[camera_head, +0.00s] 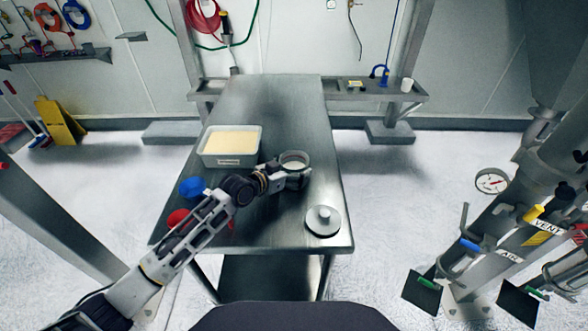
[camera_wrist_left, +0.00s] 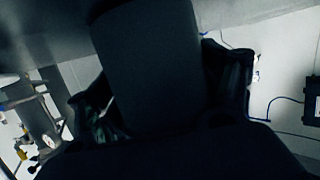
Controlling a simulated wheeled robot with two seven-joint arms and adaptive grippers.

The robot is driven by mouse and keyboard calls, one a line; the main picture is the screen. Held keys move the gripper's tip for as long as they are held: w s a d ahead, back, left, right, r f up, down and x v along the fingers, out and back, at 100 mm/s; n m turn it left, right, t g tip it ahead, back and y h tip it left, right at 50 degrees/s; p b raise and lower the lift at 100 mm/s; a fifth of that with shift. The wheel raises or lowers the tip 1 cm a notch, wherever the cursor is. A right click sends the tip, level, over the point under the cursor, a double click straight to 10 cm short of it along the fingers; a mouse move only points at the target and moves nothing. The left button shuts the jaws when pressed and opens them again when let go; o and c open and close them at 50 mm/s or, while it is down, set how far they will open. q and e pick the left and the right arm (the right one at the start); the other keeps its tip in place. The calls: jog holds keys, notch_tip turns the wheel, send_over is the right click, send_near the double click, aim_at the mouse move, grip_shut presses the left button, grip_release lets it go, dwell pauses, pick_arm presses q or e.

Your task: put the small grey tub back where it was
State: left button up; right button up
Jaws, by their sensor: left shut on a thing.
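The small grey tub (camera_head: 294,158) is round and open at the top, with something pale inside. It is over the middle right part of the steel table (camera_head: 272,100). My left gripper (camera_head: 294,175) is shut on the tub's near side, its arm reaching in from the lower left. I cannot tell whether the tub touches the table. In the left wrist view the tub (camera_wrist_left: 150,60) shows as a dark cylinder between the fingers of my left gripper (camera_wrist_left: 165,95). My right gripper is not in view.
A rectangular grey container (camera_head: 208,161) of pale yellow powder stands left of the tub. A round lid with a knob (camera_head: 323,220) lies near the front right corner. Blue (camera_head: 192,187) and red (camera_head: 177,219) items lie at the left edge. The table's far half is clear.

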aim_at(286, 171)
pick_arm(q)
jog(key=shift+f, duration=0.1)
jog(key=o, duration=0.9)
jog(key=shift+o, duration=1.3)
jog(key=shift+s+a+r, duration=0.2)
jog(key=shift+s+a, duration=0.05)
jog(key=shift+s+a+r, duration=0.2)
jog(key=shift+s+a, duration=0.25)
jog(key=shift+v, duration=1.65)
jog(key=shift+s+a+r, duration=0.15)
jog(key=shift+s+a, duration=0.1)
jog(key=shift+s+a+r, duration=0.1)
jog(key=shift+s+a, duration=0.1)
jog(key=shift+s+a+r, duration=0.1)
jog(key=shift+s+a, duration=0.15)
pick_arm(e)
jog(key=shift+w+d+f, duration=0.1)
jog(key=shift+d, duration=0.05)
